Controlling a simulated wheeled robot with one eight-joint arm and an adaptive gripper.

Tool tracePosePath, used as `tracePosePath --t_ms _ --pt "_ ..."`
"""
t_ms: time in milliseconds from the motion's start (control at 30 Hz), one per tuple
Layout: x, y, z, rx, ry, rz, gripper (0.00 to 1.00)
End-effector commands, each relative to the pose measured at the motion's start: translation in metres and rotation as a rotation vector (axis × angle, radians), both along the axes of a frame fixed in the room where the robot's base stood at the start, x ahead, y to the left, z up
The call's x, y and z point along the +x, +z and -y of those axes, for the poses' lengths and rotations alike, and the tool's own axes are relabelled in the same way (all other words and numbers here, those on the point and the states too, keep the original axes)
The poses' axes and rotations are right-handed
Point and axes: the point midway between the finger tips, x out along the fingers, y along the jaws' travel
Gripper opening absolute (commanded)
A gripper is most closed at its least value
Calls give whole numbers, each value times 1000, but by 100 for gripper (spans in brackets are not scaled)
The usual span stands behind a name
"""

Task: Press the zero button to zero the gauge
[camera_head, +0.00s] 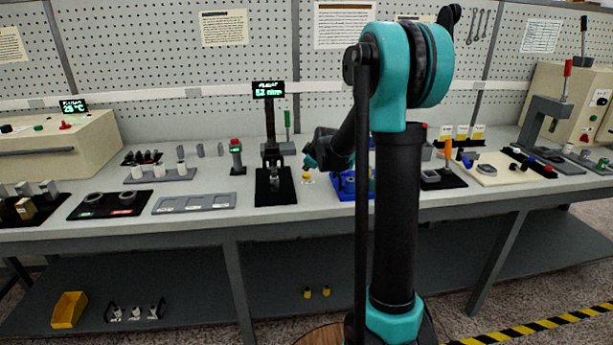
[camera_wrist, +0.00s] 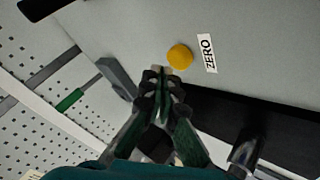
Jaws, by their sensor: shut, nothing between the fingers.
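The yellow zero button (camera_wrist: 180,57) sits on the grey bench beside a white label reading ZERO (camera_wrist: 208,53) in the wrist view. It is a small yellow dot in the head view (camera_head: 306,175). My gripper (camera_wrist: 162,76) is shut and empty, its fingertips right next to the button's near edge in the wrist view. In the head view my gripper (camera_head: 309,163) is just above the button; I cannot tell whether they touch. The gauge (camera_head: 270,130) stands left of the button, with a lit display (camera_head: 268,90) of green digits that seem to read 52.
A green-handled lever (camera_head: 287,122) rises behind the gauge and also shows in the wrist view (camera_wrist: 70,100). A blue fixture (camera_head: 345,187) stands close right of the button. The gauge's black base (camera_wrist: 265,130) lies beside my fingers in the wrist view.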

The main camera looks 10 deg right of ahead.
Motion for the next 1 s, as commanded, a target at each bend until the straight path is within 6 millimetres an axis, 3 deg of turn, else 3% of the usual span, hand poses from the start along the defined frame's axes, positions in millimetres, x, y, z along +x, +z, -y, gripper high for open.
tracePosePath --t_ms 1000 --pt "0 -10 0 0 0 0 0"
